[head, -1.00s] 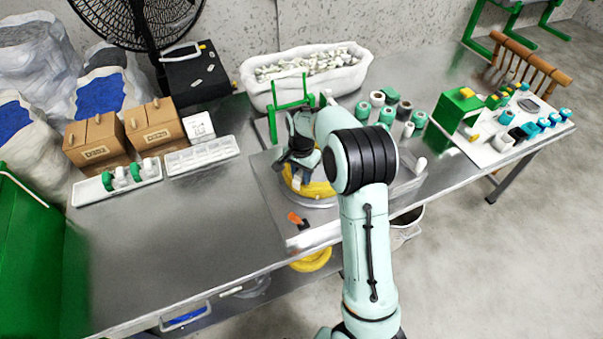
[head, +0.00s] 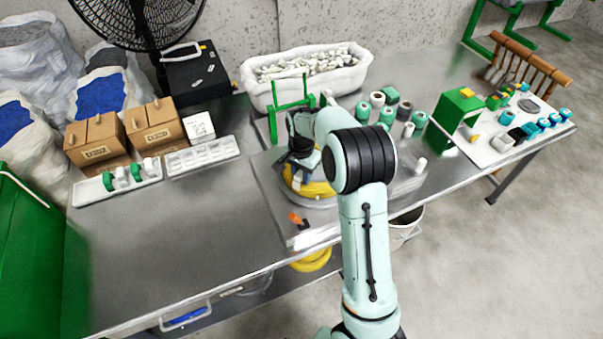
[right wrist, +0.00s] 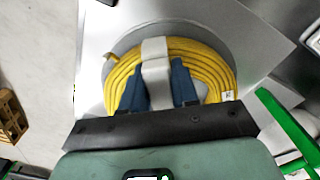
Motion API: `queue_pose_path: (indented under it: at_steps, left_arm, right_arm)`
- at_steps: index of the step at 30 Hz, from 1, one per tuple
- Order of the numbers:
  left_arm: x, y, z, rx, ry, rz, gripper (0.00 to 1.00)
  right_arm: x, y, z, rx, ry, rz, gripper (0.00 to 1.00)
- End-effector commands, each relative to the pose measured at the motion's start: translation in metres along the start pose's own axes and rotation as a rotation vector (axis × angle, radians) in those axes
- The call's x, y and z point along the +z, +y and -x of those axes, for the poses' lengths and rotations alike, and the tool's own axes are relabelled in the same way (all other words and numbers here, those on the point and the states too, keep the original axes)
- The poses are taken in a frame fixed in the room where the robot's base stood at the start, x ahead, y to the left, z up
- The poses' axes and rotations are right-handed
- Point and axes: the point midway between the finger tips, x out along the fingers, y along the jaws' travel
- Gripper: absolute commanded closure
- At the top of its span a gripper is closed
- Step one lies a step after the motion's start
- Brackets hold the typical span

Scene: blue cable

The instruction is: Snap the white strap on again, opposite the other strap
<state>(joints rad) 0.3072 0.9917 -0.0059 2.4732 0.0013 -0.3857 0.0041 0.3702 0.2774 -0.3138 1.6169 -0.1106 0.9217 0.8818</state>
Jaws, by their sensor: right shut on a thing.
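A yellow coil of cable (head: 318,189) lies in a round grey holder on a grey plate on the steel table. It also shows in the right wrist view (right wrist: 205,60). My right gripper (head: 298,179) is over the coil's left part. In the right wrist view its two blue fingers (right wrist: 157,88) are around a white strap (right wrist: 154,48) and shut on it. The strap crosses the coil's band, and its near end is hidden by the gripper. I cannot make out the other strap. My left gripper is not in view.
An orange and black tool (head: 295,218) lies on the plate's front left. A green frame (head: 291,93) stands behind the coil, with a white tub (head: 345,75) farther back. Green and white spools (head: 387,115) stand to the right. The table's left middle is clear.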

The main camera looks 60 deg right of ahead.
Motion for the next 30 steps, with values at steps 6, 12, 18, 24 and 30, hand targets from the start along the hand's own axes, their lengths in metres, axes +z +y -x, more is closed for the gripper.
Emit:
queue_pose_path:
  at_steps: [6,12,18,24,30]
  left_arm:
    - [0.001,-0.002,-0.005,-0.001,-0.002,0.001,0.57]
    - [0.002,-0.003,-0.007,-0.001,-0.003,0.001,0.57]
    - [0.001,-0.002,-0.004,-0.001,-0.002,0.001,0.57]
    - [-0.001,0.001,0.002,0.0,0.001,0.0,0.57]
    - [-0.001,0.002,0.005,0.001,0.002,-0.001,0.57]
  right_arm:
    - [0.0,0.001,-0.008,0.0,0.0,0.0,1.0]
    - [0.0,0.0,-0.011,-0.001,0.001,0.0,1.0]
    - [0.0,0.0,-0.007,-0.001,0.001,0.0,1.0]
    - [0.0,0.0,-0.001,-0.001,0.0,0.0,1.0]
    - [0.0,0.0,0.002,0.0,0.0,0.0,1.0]
